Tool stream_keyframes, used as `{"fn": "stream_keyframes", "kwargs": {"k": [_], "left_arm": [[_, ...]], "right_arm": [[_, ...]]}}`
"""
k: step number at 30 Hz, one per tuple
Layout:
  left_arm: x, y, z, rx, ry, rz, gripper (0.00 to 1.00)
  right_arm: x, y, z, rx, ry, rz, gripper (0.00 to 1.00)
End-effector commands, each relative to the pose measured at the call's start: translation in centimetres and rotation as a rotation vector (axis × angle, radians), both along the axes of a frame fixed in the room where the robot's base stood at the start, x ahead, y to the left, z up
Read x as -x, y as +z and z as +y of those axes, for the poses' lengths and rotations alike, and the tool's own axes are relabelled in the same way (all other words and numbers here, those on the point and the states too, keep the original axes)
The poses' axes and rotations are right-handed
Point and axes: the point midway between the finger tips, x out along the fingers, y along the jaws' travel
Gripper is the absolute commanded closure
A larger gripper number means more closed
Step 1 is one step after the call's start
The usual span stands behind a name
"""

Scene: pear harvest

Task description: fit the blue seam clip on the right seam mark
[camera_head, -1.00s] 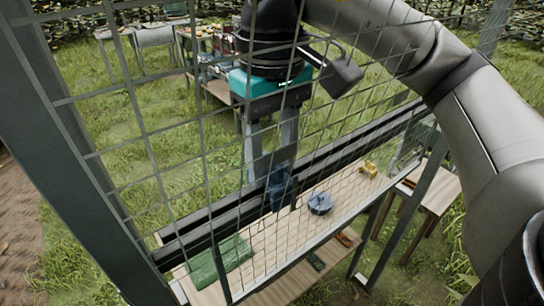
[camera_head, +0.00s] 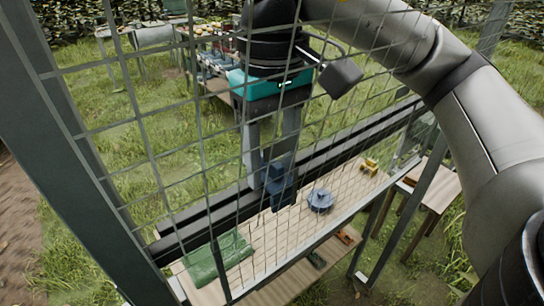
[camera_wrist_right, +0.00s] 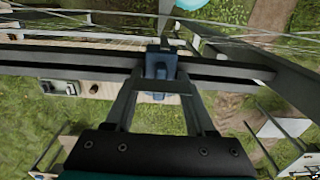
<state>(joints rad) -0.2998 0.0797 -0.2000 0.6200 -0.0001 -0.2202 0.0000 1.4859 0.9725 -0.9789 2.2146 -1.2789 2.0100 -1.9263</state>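The blue seam clip (camera_head: 281,188) is between the fingertips of my right gripper (camera_head: 272,172), which points down behind the wire mesh. The fingers look closed on the clip. In the right wrist view the clip (camera_wrist_right: 160,64) sits between the two fingertips and overlaps the dark double rail (camera_wrist_right: 90,62). In the head view it is in front of the same rail (camera_head: 210,212); whether it touches the rail is not clear. I cannot make out the right seam mark in either view. My left gripper is not in view.
A wooden shelf (camera_head: 275,243) below the rail carries a green folded thing (camera_head: 218,260), a round blue-grey thing (camera_head: 320,200) and a yellow thing (camera_head: 370,165). Wire mesh and a grey post (camera_head: 65,150) stand in front. A laden table (camera_head: 212,72) stands behind on grass.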

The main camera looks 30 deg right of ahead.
Motion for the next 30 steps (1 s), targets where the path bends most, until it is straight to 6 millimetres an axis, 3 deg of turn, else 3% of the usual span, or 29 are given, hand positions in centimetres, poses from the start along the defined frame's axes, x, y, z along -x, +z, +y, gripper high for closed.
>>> {"fn": "stream_keyframes", "kwargs": {"k": [1,7,21,30], "left_arm": [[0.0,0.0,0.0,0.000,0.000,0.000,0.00],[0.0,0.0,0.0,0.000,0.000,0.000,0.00],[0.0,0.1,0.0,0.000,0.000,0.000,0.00],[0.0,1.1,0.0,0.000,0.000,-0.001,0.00]], "right_arm": [[0.0,0.0,0.0,0.000,0.000,0.000,0.38],[0.0,0.0,0.0,0.000,0.000,0.000,0.16],[0.0,0.3,0.0,0.000,0.000,0.000,0.16],[-0.1,3.8,0.0,0.000,-0.001,-0.004,0.16]]}}
